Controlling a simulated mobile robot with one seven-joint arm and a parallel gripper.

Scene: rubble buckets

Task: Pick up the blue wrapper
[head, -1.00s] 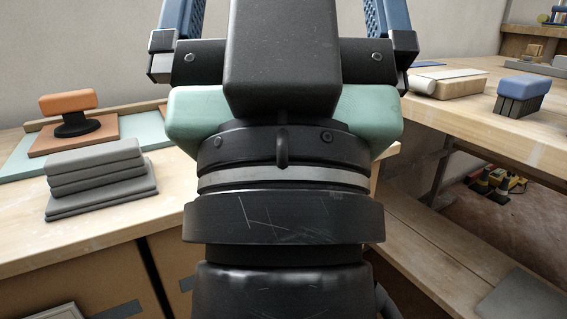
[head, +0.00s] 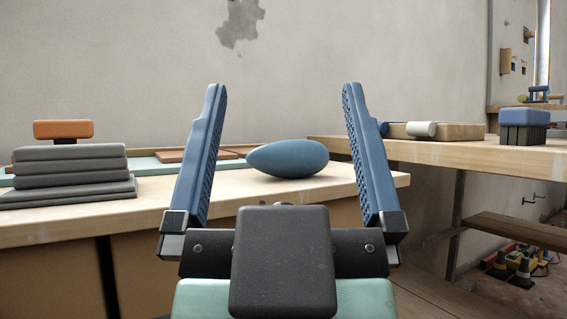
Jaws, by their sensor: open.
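A smooth, rounded blue thing with a pointed left end, which I take for the blue wrapper (head: 287,158), lies on the pale wooden bench top (head: 235,197), near its right end. My gripper (head: 283,90) is open, with its two blue fingers spread wide. In the picture the blue wrapper appears between the fingers, beyond the gripper's dark palm. Nothing is held. I cannot tell from this view how far the fingers are from it.
A stack of grey slabs (head: 70,166) and an orange-topped tool (head: 63,130) stand at left. Flat boards lie behind the blue wrapper. On the right bench (head: 450,155) are a white roll (head: 421,130) and a blue-topped brush (head: 524,127). A gap separates the benches.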

